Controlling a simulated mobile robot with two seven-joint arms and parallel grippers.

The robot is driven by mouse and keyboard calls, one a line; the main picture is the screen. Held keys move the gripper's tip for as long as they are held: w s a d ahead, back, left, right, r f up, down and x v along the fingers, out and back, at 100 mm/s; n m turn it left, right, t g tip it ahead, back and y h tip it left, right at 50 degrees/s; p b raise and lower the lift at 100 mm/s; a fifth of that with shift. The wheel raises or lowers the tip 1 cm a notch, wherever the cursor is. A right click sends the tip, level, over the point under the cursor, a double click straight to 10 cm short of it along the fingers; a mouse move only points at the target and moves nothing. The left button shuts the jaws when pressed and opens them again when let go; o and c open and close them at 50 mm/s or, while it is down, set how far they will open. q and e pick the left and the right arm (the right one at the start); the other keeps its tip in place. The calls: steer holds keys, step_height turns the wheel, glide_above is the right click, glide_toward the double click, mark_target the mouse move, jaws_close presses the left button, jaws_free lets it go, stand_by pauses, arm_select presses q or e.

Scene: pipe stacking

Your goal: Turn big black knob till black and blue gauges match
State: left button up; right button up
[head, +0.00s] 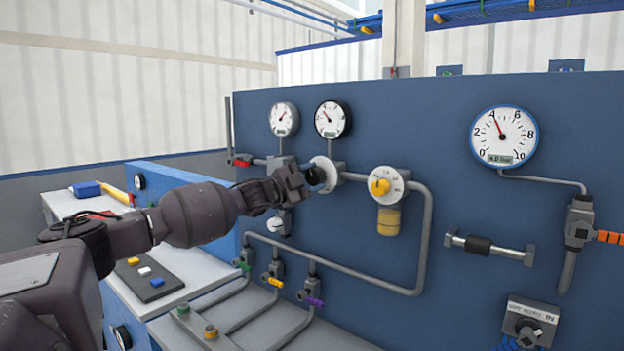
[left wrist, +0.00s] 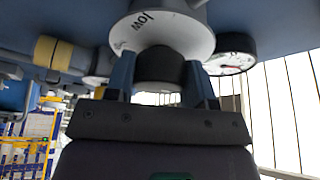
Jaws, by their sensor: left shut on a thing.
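The big black knob (head: 315,175) sits in front of a round white dial plate on the blue panel. In the left wrist view the knob (left wrist: 160,68) is between my two fingers, with the white dial plate (left wrist: 162,33) marked "low" behind it. My left gripper (head: 306,178) is shut on the knob; it also shows in the left wrist view (left wrist: 160,85). The black-rimmed gauge (head: 332,119) is above the knob, its needle pointing up and left. The blue-rimmed gauge (head: 504,136) is at right, its needle near 4, with a small digital readout. My right gripper is not in view.
A grey-rimmed gauge (head: 283,119) is left of the black one. A yellow knob (head: 380,187) on a white dial is right of my gripper. Grey pipes (head: 345,270) and small coloured valves run below. A grey bar handle (head: 490,247) is at right.

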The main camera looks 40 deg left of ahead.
arm_select(q)
steer(key=o, duration=0.9)
steer(key=shift+s, duration=0.1)
steer(key=shift+p+v, duration=0.85)
steer(key=shift+v, duration=4.5)
